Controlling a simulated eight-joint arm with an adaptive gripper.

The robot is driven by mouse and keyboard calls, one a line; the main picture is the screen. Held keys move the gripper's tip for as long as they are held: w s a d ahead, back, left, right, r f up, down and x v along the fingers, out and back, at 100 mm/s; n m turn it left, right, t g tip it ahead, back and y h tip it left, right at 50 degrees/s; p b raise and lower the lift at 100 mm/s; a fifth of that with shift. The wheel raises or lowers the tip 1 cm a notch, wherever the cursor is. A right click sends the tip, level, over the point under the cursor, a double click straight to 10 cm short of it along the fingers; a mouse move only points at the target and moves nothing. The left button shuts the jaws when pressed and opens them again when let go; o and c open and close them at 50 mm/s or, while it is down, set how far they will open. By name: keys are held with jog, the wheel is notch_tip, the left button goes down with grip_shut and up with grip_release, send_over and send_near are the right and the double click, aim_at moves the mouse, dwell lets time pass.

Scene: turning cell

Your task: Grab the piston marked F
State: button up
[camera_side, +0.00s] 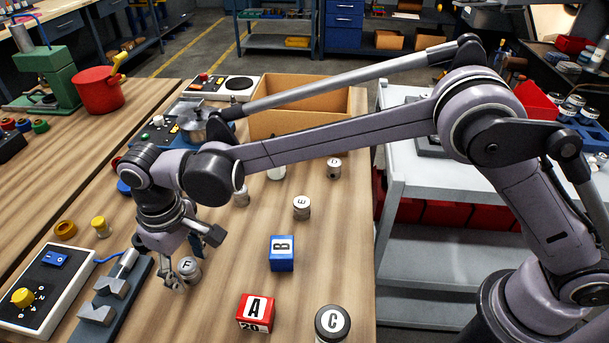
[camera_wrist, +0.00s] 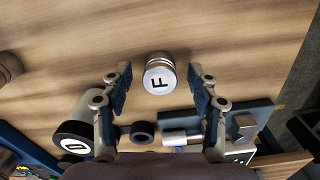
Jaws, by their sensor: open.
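The piston marked F (camera_side: 188,270) is a small silver cylinder standing upright on the wooden table, its letter on the top face. In the wrist view the F piston (camera_wrist: 159,76) lies ahead of and between the two fingers. My gripper (camera_side: 172,276) is low at the table, close to the left side of the F piston in the side view. It also shows in the wrist view (camera_wrist: 160,80), with its blue-padded fingers spread apart and nothing held. I cannot tell from these views whether a finger touches the piston.
A grey V-block fixture (camera_side: 112,293) and a control box (camera_side: 42,288) stand left of my gripper. A blue block B (camera_side: 282,253), red block A (camera_side: 256,312), cylinder C (camera_side: 332,324) and piston E (camera_side: 301,208) stand to the right. A cardboard box (camera_side: 300,115) is behind.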

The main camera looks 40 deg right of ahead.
jog(key=shift+f, duration=0.3)
grip_shut()
jog(key=shift+r, duration=0.15)
